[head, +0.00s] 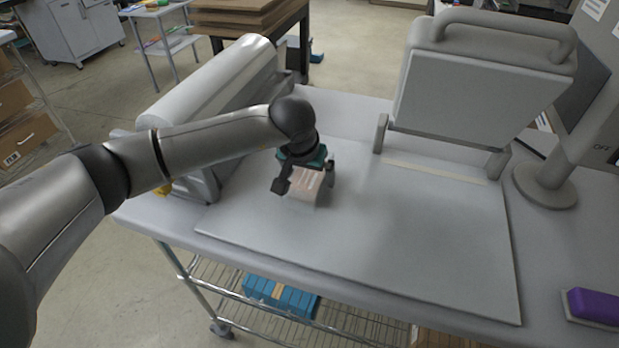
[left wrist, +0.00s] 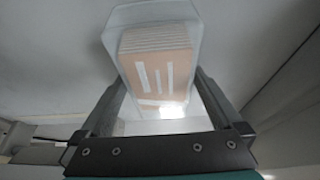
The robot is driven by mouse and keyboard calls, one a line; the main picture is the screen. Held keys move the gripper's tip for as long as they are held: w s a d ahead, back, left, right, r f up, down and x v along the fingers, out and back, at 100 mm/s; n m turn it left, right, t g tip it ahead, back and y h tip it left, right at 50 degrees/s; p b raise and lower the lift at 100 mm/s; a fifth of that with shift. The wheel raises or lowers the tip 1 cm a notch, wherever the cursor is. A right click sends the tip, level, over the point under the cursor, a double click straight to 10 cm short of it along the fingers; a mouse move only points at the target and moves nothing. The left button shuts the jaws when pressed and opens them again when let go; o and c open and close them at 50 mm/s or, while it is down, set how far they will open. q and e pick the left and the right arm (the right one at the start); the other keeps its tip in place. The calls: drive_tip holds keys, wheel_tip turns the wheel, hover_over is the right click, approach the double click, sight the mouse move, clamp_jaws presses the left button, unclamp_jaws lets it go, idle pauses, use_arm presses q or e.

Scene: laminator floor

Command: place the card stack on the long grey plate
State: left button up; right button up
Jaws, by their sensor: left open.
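The card stack (head: 306,187) is a small pinkish-tan block with pale stripes at the left part of the long grey plate (head: 420,245). In the left wrist view the stack (left wrist: 158,75) shows layered edges and white bars, with a pale translucent rim (left wrist: 116,22) around it. My left gripper (head: 305,184) is open over the stack, one finger on each side. Whether the stack touches the plate is hard to tell. My right gripper is not in view.
A grey roller machine (head: 220,95) stands left of the plate. A raised press with a handle (head: 480,90) stands at the back right. A purple block (head: 595,306) lies at the right edge. The plate's middle and right are clear. A blue box (head: 280,297) is on the shelf below.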

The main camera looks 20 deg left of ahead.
sight(310, 174)
use_arm(q)
drive_tip(key=shift+f+b, duration=0.25)
drive_tip(key=shift+b, duration=0.25)
idle(0.3)
clamp_jaws()
idle(0.7)
drive_tip(key=shift+r+p, duration=0.3)
drive_tip(key=shift+p, duration=0.3)
wheel_tip(310, 174, up, 20)
drive_tip(key=b, duration=0.2)
